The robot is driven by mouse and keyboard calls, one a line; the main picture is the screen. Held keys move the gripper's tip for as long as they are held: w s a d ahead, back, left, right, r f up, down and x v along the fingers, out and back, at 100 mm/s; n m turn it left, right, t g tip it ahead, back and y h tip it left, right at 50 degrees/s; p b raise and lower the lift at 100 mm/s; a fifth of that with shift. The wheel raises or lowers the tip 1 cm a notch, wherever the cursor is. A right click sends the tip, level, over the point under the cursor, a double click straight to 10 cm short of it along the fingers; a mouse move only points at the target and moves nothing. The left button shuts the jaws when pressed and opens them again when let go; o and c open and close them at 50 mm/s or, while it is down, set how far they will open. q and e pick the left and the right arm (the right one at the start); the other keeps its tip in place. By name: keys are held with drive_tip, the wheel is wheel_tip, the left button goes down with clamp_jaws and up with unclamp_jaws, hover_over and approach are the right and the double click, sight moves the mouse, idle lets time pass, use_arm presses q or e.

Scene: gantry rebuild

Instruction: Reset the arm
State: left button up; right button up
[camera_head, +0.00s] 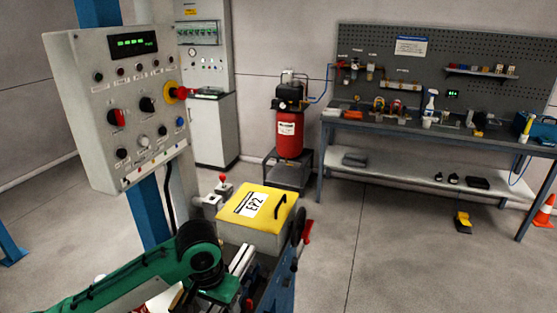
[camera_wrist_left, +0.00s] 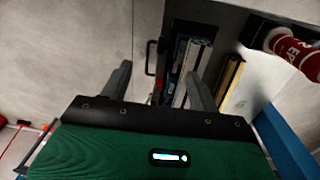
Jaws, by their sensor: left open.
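My left arm is green and comes in from the lower left of the head view, with a dark round joint (camera_head: 203,255) near the bottom centre. Its fingertips cannot be made out there. In the left wrist view my left gripper (camera_wrist_left: 158,85) shows two dark fingers spread apart, with nothing between them. Beyond the fingers are metal rails (camera_wrist_left: 193,65) and a dark handle (camera_wrist_left: 150,58). My right gripper is in neither view.
A grey control panel (camera_head: 75,60) on a blue post stands at left. A yellow-topped box (camera_head: 240,200) sits just beyond my arm. A workbench (camera_head: 420,135) is at right.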

use_arm(q)
drive_tip(key=s+d+f+t+h, duration=0.2)
drive_tip(key=s+d+f+h, duration=0.15)
drive_tip(key=s+f, duration=0.5)
drive_tip(key=s+a+f+n+t+y, duration=0.1)
drive_tip(key=s+a+f+n+y, duration=0.4)
drive_tip(key=s+a, duration=0.8)
wheel_tip(320, 180, down, 33)
drive_tip(key=m+g+b, duration=0.1)
drive_tip(key=m, duration=0.2)
drive_tip(key=s+a+f+b, duration=0.1)
drive_tip(key=s+a+f, duration=0.1)
drive_tip(key=s+f, duration=0.8)
drive_tip(key=s+a+f+g, duration=0.1)
drive_tip(key=s+a+f, duration=0.1)
drive_tip(key=s+f, duration=0.8)
drive_tip(key=shift+f+h+b, duration=0.35)
drive_tip(key=shift+f, duration=0.3)
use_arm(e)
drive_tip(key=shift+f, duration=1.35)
